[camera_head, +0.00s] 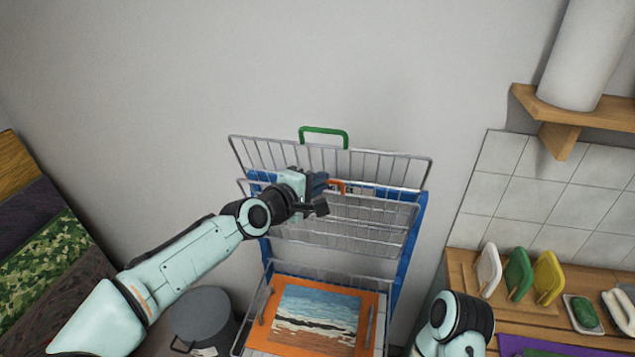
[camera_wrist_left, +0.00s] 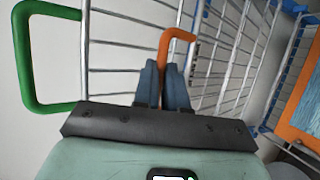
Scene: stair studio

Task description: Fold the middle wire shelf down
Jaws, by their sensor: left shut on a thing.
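A blue-framed rack (camera_head: 413,240) against the wall carries wire shelves. The top wire shelf (camera_head: 385,168) has a green handle (camera_head: 324,130) and is tilted up. The middle wire shelf (camera_head: 375,212) sits just below, also tilted up, with an orange handle (camera_head: 338,185) at its front edge. My left gripper (camera_head: 318,186) is at that edge and hides part of it. In the left wrist view its fingers (camera_wrist_left: 165,88) are shut on the orange handle (camera_wrist_left: 176,36), with the green handle (camera_wrist_left: 22,60) to the left. My right gripper is out of view.
Below, an orange-bordered board with a painted seascape (camera_head: 318,311) lies on the lower level. A grey bin (camera_head: 202,316) stands left of the rack. A wooden counter (camera_head: 462,270) with coloured boards is close on the right.

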